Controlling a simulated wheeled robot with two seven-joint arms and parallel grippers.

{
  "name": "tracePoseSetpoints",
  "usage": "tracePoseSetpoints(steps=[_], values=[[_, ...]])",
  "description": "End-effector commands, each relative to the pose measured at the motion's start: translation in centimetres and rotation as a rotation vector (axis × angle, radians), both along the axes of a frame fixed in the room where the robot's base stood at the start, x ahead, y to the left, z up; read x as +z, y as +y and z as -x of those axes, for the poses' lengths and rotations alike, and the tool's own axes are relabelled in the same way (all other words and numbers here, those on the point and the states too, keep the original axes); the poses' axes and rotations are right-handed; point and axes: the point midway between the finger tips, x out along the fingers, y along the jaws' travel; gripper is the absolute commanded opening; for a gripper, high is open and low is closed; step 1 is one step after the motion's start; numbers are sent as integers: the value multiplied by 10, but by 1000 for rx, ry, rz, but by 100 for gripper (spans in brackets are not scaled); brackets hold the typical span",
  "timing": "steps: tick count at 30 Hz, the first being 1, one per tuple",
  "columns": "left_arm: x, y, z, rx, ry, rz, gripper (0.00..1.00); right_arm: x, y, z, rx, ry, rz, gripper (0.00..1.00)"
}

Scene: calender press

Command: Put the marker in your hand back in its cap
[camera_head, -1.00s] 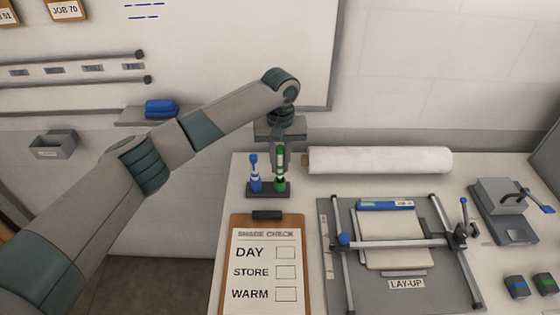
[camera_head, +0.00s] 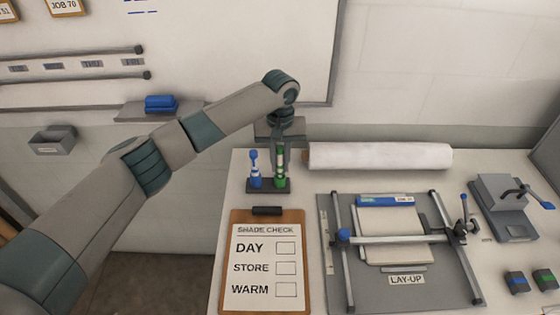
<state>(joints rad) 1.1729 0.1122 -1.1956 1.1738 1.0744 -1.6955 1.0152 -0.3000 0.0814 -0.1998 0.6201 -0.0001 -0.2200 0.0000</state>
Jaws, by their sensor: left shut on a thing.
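My left gripper (camera_head: 280,146) is shut on the green marker (camera_head: 280,155), which it holds upright from above. The marker stands over the right-hand place of a small dark stand (camera_head: 268,187) on the table's far left part. Its lower end meets the green part at the stand; I cannot tell whether it is inside the cap or just above it. A blue-and-white marker (camera_head: 255,172) stands upright in the left place, close beside it. My gripper's fingers are small and partly hidden by the wrist. My right gripper is not in view.
A clipboard (camera_head: 237,295) lies in front of the stand. A white roll (camera_head: 380,157) lies behind and to the right. A lay-up frame (camera_head: 410,290) and a small grey press (camera_head: 503,215) stand to the right. A wall shelf with a blue eraser (camera_head: 160,104) is at left.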

Motion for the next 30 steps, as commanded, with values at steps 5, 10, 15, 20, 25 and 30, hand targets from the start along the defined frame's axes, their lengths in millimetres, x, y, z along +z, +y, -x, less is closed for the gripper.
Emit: tracePoseSetpoints(steps=[5,10,15,20,25,30], values=[[-3,0,0,0,0,0,0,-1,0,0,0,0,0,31],[-6,0,0,0,1,1,0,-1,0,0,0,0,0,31],[-9,0,0,-1,1,1,0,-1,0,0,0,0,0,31],[-12,0,0,-1,1,1,0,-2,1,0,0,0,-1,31],[-15,0,0,-1,1,1,0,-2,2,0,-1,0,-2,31],[-14,0,0,-1,1,1,39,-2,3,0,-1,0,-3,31]])
